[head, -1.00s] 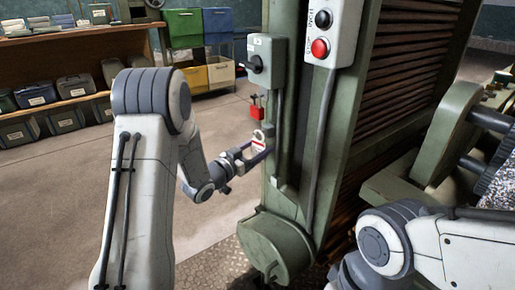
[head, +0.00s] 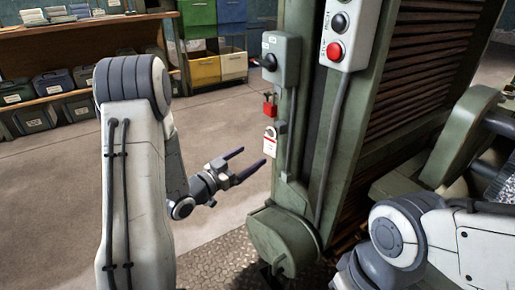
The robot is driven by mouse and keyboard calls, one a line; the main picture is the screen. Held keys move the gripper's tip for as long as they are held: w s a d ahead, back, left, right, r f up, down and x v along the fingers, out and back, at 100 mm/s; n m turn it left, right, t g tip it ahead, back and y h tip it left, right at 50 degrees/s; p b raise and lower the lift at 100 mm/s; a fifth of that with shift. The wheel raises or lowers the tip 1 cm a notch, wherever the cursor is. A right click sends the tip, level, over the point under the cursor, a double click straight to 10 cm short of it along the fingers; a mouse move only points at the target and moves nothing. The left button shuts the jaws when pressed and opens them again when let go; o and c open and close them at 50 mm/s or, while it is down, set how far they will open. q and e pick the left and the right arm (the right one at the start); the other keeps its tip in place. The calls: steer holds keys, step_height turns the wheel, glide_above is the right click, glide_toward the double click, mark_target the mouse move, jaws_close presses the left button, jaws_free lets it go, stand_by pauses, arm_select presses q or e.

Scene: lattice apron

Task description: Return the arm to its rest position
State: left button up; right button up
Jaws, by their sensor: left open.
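My left arm comes in from the left. Its gripper (head: 244,165) is open and empty, in the air to the left of the green machine column (head: 300,130). A white and red tag (head: 270,142) hangs at the column's left edge, just right of the fingertips and apart from them. A red padlock (head: 269,105) hangs above the tag, below the grey switch box (head: 281,58). My right arm (head: 405,240) shows at the lower right, but its gripper is out of view.
A control box with a black and a red button (head: 334,51) sits on the column. A green rounded housing (head: 283,240) juts out at the column's foot. Shelves with cases (head: 90,65) and coloured bins (head: 215,68) stand behind. The floor left of the column is clear.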

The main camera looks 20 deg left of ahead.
mark_target(270, 141)
arm_select(q)
steer(key=shift+s+a, duration=0.1)
steer(key=shift+s, duration=0.3)
steer(key=b+x, duration=0.2)
steer(key=x, duration=0.8)
steer(key=shift+w+b, duration=0.2)
steer(key=shift+b, duration=0.2)
steer(key=shift+r+p, duration=0.35)
steer(key=shift+s+r, duration=0.1)
steer(key=shift+r, duration=0.05)
